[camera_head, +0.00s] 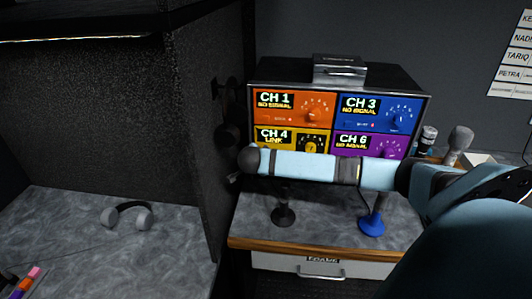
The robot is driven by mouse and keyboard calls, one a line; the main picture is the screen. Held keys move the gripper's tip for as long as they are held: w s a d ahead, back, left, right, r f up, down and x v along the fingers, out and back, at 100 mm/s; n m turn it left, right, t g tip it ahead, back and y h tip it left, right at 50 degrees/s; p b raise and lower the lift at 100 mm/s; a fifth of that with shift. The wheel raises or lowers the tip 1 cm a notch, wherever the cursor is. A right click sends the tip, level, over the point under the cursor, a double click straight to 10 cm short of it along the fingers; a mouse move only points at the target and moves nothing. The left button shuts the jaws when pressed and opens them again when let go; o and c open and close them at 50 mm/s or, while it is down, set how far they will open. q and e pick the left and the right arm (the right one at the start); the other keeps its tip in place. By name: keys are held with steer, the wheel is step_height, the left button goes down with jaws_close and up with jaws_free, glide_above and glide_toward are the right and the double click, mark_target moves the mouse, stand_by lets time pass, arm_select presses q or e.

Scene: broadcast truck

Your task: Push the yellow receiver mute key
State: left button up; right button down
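The yellow receiver (271,134) is the lower left unit in a rack of coloured receivers. Its display reads CH 4 LINK, and a dark knob panel (306,143) sits at its right. Its lower edge is behind my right arm, and I cannot make out its mute key. My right arm crosses from the right in front of the rack's lower part. The arm ends in a dark rounded part (249,160) at the rack's lower left corner. I cannot make out the fingers there or whether they hold anything. My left gripper is not in view.
An orange CH 1 (283,106), blue CH 3 (365,125) and purple CH 6 receiver (384,143) surround it. Below stand a dark stand (284,214) and a blue-based stand (371,222) on the counter. A dark partition (200,130) is at left, with headphones (128,216) beyond.

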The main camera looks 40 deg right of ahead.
steer(key=shift+w+d, duration=0.1)
steer(key=shift+d, duration=0.05)
stand_by(0.5)
steer(key=shift+w+d, duration=0.2)
steer(key=shift+d, duration=0.1)
stand_by(0.4)
steer(key=shift+s+a, duration=0.3)
steer(key=shift+a, duration=0.15)
steer(key=shift+p, duration=0.35)
steer(key=s+a+p, duration=0.2)
steer(key=s+a, duration=0.1)
steer(key=a, duration=0.1)
steer(key=shift+s+a, duration=0.35)
steer(key=shift+s, duration=0.05)
